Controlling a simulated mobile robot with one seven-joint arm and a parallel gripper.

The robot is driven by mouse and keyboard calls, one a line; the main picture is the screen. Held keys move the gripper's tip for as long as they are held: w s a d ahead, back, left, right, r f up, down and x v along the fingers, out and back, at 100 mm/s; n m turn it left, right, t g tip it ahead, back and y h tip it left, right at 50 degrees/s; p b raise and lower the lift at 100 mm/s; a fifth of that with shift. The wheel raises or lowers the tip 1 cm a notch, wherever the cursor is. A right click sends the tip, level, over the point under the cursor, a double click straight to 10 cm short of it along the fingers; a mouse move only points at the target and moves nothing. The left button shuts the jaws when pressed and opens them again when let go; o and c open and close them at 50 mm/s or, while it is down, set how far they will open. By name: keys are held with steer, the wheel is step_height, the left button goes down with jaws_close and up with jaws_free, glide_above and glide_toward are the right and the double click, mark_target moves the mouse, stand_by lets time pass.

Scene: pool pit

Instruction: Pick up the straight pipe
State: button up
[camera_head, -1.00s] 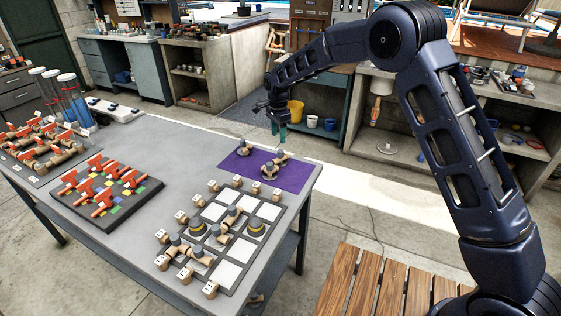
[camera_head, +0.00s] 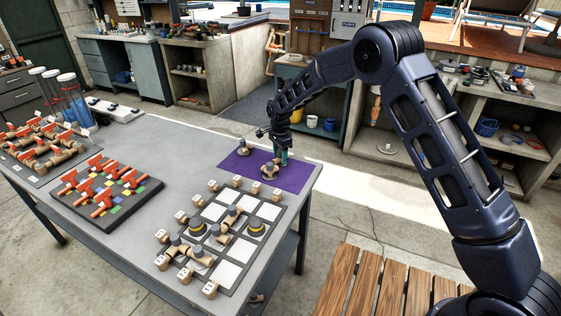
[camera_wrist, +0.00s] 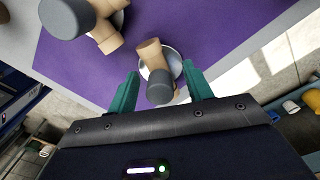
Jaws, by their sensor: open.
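The straight pipe (camera_wrist: 150,52), a short tan piece with a dark grey end, lies on a round metallic disc on the purple mat (camera_wrist: 95,68). My gripper (camera_wrist: 160,72) is open, with one teal finger on each side of the pipe in the wrist view. I cannot tell whether the fingers touch it. In the head view my gripper (camera_head: 282,157) is low over the right part of the purple mat (camera_head: 296,176) and largely hides the pipe there.
A branched tan fitting with a grey end (camera_wrist: 106,36) lies close by on the mat, at upper left in the wrist view. Another fitting (camera_head: 243,150) sits at the mat's left. A gridded board (camera_head: 230,249) with fittings and a black tray (camera_head: 120,208) of red-handled valves share the table.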

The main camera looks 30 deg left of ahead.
jaws_close()
stand_by(0.3)
